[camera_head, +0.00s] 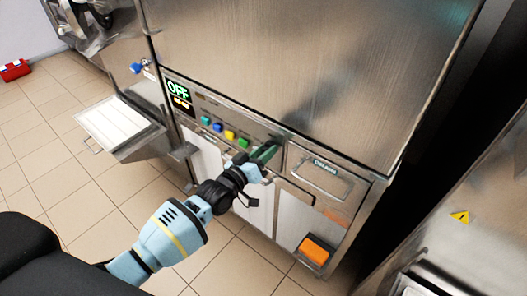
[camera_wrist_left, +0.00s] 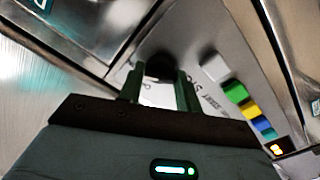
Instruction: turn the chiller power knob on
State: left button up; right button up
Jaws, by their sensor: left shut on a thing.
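The chiller's steel front panel (camera_head: 225,120) carries a display (camera_head: 178,90) that reads OFF in green. My left gripper (camera_head: 266,152) reaches the right part of this panel with its green fingers. In the left wrist view, the two fingers (camera_wrist_left: 158,84) stand on either side of a dark round knob (camera_wrist_left: 160,66), and they are shut on it. The knob is hidden behind the fingers in the head view. Its pointer cannot be made out. My right gripper is not in view.
A row of coloured buttons (camera_head: 218,128) lies left of the gripper. A drawer marked DRAIN (camera_head: 318,180) is just to the right. A tray shelf (camera_head: 115,122) juts out at the left. An orange block (camera_head: 316,249) sits low on the front. Tiled floor is open at the lower left.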

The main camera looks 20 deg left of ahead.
pick_arm(q)
jog(key=m, duration=0.5)
jog(key=shift+m+p, duration=0.4)
dwell(0.4)
jog(key=o, duration=1)
jog(key=shift+c, duration=0.2)
jog(key=shift+s, duration=0.1)
jog(key=v, duration=0.7)
jog(key=shift+s+a, duration=0.15)
jog(key=shift+s, duration=0.15)
